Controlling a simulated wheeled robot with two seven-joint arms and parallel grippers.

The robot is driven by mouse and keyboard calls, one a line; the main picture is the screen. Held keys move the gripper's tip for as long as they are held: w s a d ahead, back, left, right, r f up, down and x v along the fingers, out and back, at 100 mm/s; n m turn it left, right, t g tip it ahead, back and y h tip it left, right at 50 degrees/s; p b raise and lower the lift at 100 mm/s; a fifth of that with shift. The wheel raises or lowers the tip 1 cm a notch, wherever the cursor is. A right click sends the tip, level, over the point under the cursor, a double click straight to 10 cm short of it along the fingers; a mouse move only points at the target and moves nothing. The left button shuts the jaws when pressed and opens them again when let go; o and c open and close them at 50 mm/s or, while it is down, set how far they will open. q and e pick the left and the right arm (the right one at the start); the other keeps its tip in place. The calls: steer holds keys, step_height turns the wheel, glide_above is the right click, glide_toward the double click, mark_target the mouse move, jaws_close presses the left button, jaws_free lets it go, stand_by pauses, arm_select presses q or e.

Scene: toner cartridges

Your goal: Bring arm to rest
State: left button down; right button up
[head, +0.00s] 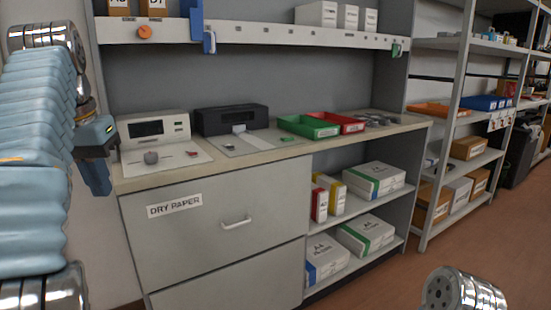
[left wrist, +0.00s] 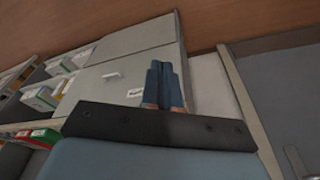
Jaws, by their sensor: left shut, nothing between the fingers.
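My left arm comes in at the left edge of the head view in a pale blue sleeve. My left gripper (head: 97,178) hangs pointing down beside the left end of the counter, its blue fingers shut and empty. It also shows in the left wrist view (left wrist: 164,84), with the two fingers together in front of the grey cabinet. A round metal part of my right arm shows at the bottom right of the head view. My right gripper is not in view.
The counter (head: 270,155) holds a cream device (head: 155,128), a black printer (head: 232,119), a green tray (head: 308,126) and a red tray (head: 347,123). The drawer labelled DRY PAPER (head: 210,235) is shut. Boxes fill the shelves below. Open floor (head: 480,245) lies at the right.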

arm_select(q)
steer(key=w+a+f+n+t+h, duration=0.1)
steer(key=a+f+n+t, duration=0.1)
steer(key=a+f, duration=0.45)
steer(key=w+a+f+n+t+h, duration=0.1)
steer(key=w+a+f+t, duration=0.15)
steer(key=a, duration=0.65)
steer(key=w+d+f+n+h, duration=0.1)
steer(key=w+d+f, duration=0.15)
steer(key=f, duration=0.95)
steer(key=w+d+f+n+h, duration=0.15)
steer(key=w+f, duration=0.25)
steer(key=f, duration=0.8)
steer(key=s+d+f+m+g, duration=0.1)
steer(key=s+d+f+g, duration=0.15)
steer(key=d+f, duration=0.8)
steer(key=s+d+f+m+g, duration=0.1)
steer(key=s+d+f, duration=0.2)
steer(key=d+f, duration=0.75)
steer(key=s+d+f+m+g, duration=0.1)
steer(key=s+d+f, duration=0.3)
steer(key=s+f, duration=0.2)
steer(key=s+d+f+m+g, duration=0.1)
steer(key=s+d+f, duration=0.3)
steer(key=s, duration=0.7)
step_height(320, 180, down, 2)
steer(key=shift+s+d+f+g, duration=0.1)
steer(key=shift+s+d+g, duration=0.1)
steer(key=shift+d+g, duration=0.15)
steer(key=shift+m, duration=0.25)
